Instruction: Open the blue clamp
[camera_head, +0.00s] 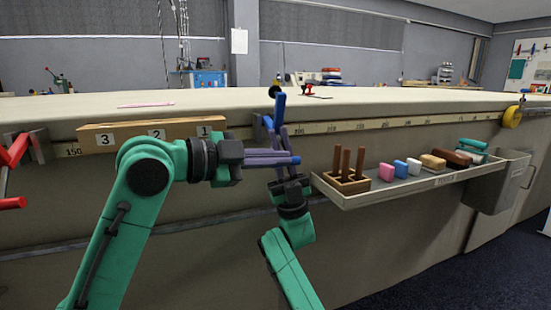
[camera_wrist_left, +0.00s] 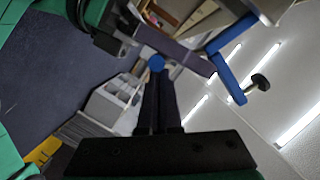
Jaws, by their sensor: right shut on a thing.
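The blue clamp is at the table's front edge near the middle of the head view; its upright blue bar (camera_head: 279,112) rises over the edge. The left wrist view shows its blue bent frame (camera_wrist_left: 228,75) and black knob (camera_wrist_left: 260,82). My right gripper (camera_head: 282,132) comes from below, shut on the clamp, its fingers along the bar. My left gripper (camera_head: 290,159) lies level in front of it, pointing right. A round blue end (camera_wrist_left: 156,63) shows at its close-set fingertips; I cannot tell whether they grip it. The fingers hide the clamp's lower part.
A numbered wooden board (camera_head: 150,132) is on the table front at left, beside a red clamp (camera_head: 15,155). A shelf tray (camera_head: 385,191) with a peg block (camera_head: 345,180) and small blocks juts out at right. A grey bin (camera_head: 497,185) hangs beyond it.

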